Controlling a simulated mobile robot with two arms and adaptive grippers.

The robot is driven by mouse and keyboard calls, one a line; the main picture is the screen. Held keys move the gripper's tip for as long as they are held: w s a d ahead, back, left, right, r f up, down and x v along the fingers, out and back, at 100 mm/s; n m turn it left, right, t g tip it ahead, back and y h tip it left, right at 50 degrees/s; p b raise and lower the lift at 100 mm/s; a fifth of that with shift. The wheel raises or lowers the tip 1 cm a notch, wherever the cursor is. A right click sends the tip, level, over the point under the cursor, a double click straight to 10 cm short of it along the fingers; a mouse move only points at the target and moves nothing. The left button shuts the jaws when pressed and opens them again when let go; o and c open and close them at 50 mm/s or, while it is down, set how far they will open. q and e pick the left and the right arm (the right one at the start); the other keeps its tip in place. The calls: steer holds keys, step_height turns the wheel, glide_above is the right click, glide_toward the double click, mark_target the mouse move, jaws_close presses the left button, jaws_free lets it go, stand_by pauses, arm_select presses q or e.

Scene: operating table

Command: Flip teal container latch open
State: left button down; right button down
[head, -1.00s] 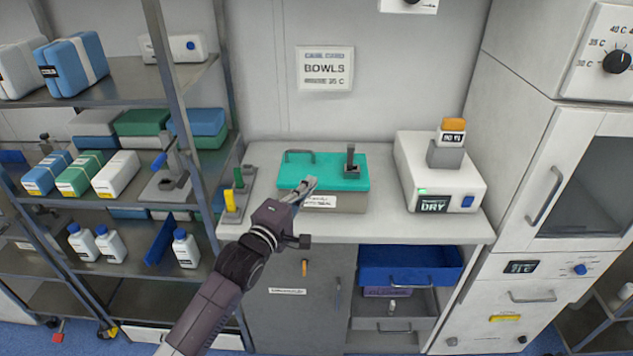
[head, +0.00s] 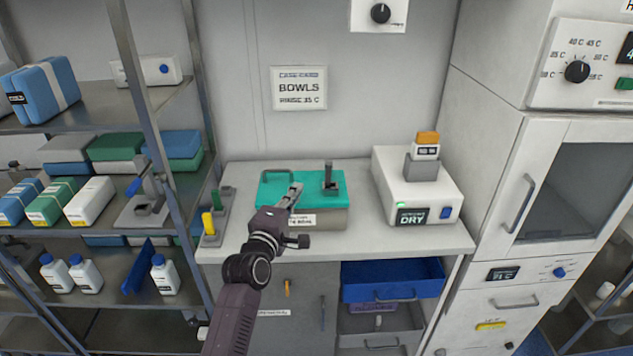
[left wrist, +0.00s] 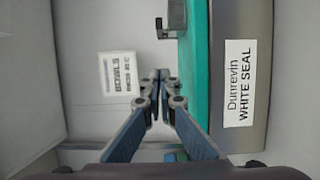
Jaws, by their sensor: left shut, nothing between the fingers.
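The container has a teal lid (head: 305,184) on a grey body (head: 333,219) with a white label in front; it sits on the counter. A dark grey upright piece (head: 330,182), which looks like the latch, stands at the lid's right side. A low bar handle lies at the lid's left. My left gripper (head: 296,190) is shut and empty in front of the lid's middle, left of the upright piece. In the left wrist view its closed fingertips (left wrist: 162,75) are beside the teal lid (left wrist: 196,75); contact cannot be told. My right gripper is out of view.
A white dryer box (head: 418,190) stands right of the container. A small stand with yellow and green handles (head: 214,220) is at the counter's left end. Shelving (head: 95,225) stands left, a tall white cabinet (head: 550,185) right. A blue drawer (head: 392,281) is below the counter.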

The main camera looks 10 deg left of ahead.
mark_target(316, 195)
arm_select(q)
steer(key=w, duration=0.4)
steer(key=shift+d, duration=0.1)
steer(key=d+p, duration=0.2)
steer(key=d, duration=0.1)
steer(key=shift+w, duration=0.4)
steer(key=shift+d, duration=0.55)
steer(key=shift+a, duration=0.1)
